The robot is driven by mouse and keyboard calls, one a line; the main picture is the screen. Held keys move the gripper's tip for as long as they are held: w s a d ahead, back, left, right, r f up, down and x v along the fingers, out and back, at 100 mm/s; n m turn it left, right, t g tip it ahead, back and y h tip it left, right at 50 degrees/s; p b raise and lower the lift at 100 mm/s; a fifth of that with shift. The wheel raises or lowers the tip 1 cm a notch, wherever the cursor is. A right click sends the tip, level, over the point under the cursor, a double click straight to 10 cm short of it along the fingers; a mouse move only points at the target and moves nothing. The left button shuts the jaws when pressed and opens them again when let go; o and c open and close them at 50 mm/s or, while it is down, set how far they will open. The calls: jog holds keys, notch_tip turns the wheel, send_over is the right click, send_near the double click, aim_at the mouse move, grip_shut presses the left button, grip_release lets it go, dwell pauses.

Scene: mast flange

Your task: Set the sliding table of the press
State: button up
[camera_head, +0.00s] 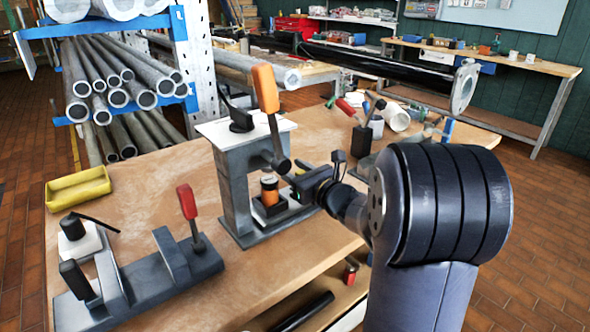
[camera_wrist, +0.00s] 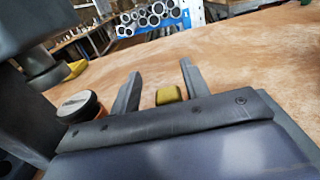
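The press (camera_head: 229,185) stands on the wooden bench, a grey frame with a white top plate and an orange-handled lever (camera_head: 265,88). Under its ram is a dark block, apparently the sliding table (camera_head: 270,212), carrying an orange and black cylinder (camera_head: 269,190). My gripper (camera_head: 291,181) is at the right side of the press, close to the cylinder; its fingers are hard to make out there. The cylinder (camera_wrist: 80,107) shows left of the fingers. Whether anything touches is unclear.
A fixture with a red-handled lever (camera_head: 188,202) and a yellow tray (camera_head: 78,188) stand left on the bench. A pipe rack (camera_head: 180,60) is behind.

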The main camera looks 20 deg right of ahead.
jog(key=shift+s+d, duration=0.1)
jog(key=shift+s+d, duration=0.2)
jog(key=shift+s, duration=0.1)
jog(key=v, duration=1)
jog(key=shift+a, duration=0.1)
jog(key=shift+w, duration=0.1)
jog(key=x, duration=1.1)
jog(key=shift+d, duration=0.5)
